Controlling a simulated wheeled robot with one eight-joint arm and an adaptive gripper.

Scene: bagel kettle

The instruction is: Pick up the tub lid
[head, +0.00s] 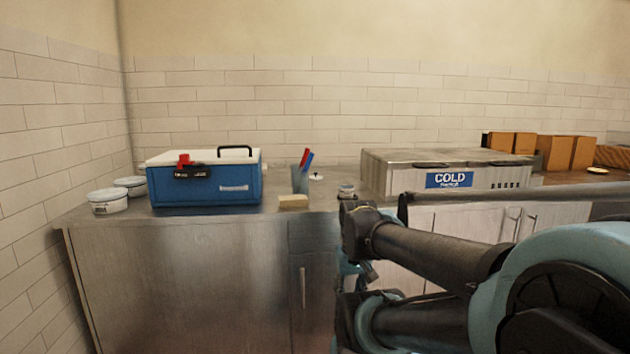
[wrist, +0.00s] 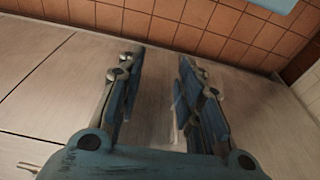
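Two white tubs stand at the left end of the steel counter in the head view, one in front (head: 108,201) and one behind (head: 131,185). Each has a pale top; I cannot tell whether it is a separate lid. A small white piece with a dark knob (head: 316,177) lies farther right, and I cannot tell if it is the tub lid. My gripper (wrist: 160,72) is open in the wrist view, with nothing clearly held between its fingers. It is over a pale flat surface near brown tiles. In the head view, my arm fills the lower right.
A blue cooler (head: 222,185) with a white top stands beside the tubs. A cup with red and blue markers (head: 300,180), a yellow sponge (head: 293,201) and a small jar (head: 345,189) are right of it. A steel COLD box (head: 395,178) and brown boxes (head: 555,152) stand farther right.

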